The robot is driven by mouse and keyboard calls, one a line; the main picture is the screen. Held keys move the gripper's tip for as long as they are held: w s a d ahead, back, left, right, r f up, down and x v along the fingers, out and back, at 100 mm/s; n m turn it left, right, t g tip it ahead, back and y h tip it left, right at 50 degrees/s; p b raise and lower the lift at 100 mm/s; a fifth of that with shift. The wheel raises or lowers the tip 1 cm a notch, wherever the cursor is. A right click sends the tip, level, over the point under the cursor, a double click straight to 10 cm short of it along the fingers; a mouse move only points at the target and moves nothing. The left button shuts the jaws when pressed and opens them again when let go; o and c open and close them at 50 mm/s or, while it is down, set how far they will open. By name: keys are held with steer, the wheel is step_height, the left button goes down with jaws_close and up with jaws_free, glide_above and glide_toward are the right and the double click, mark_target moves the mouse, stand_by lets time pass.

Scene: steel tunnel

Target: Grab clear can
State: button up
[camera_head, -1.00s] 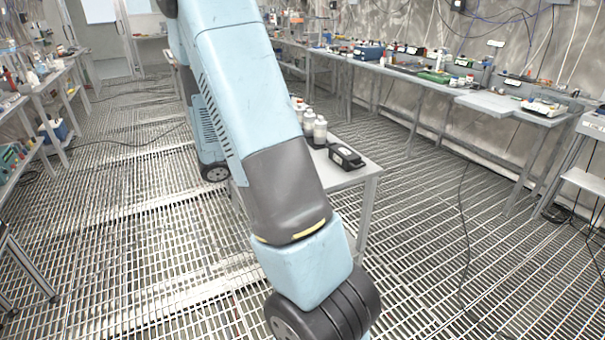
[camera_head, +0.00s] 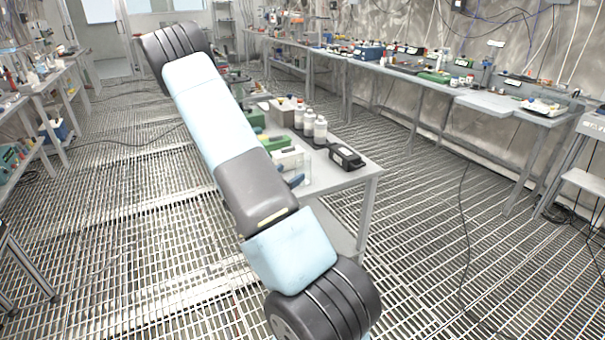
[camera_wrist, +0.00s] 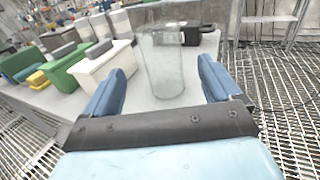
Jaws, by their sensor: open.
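In the wrist view a clear, see-through can (camera_wrist: 163,65) stands upright on a small grey table. My gripper (camera_wrist: 162,88) is open, with one blue finger on the left and one on the right. The can shows between and beyond the fingertips, with a gap on both sides; I cannot tell how far it reaches between them. In the head view a pale, see-through edge of the can (camera_head: 304,170) shows beside my arm, on the near part of the table. My gripper is mostly hidden there behind my arm.
White bottles (camera_head: 309,122) and a black box (camera_head: 346,156) stand on the table (camera_head: 350,178) behind the can. A white box (camera_wrist: 100,65) and a green box (camera_wrist: 65,68) stand left of it. A long workbench (camera_head: 480,100) runs along the right wall. The grated floor is open around the table.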

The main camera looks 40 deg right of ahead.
mark_target(298, 168)
steer(key=d, duration=0.4)
steer(key=shift+w+d, duration=0.25)
steer(key=shift+w, duration=0.1)
steer(key=shift+w+d+r, duration=0.1)
steer(key=shift+w+d, duration=0.05)
steer(key=shift+d, duration=0.75)
steer(key=shift+w+d+r, duration=0.1)
steer(key=shift+w+d, duration=0.05)
steer(key=shift+d, duration=0.75)
steer(key=shift+w+d+r, duration=0.1)
steer(key=shift+w+d, duration=0.05)
steer(key=shift+d, duration=0.75)
steer(key=c, duration=1.1)
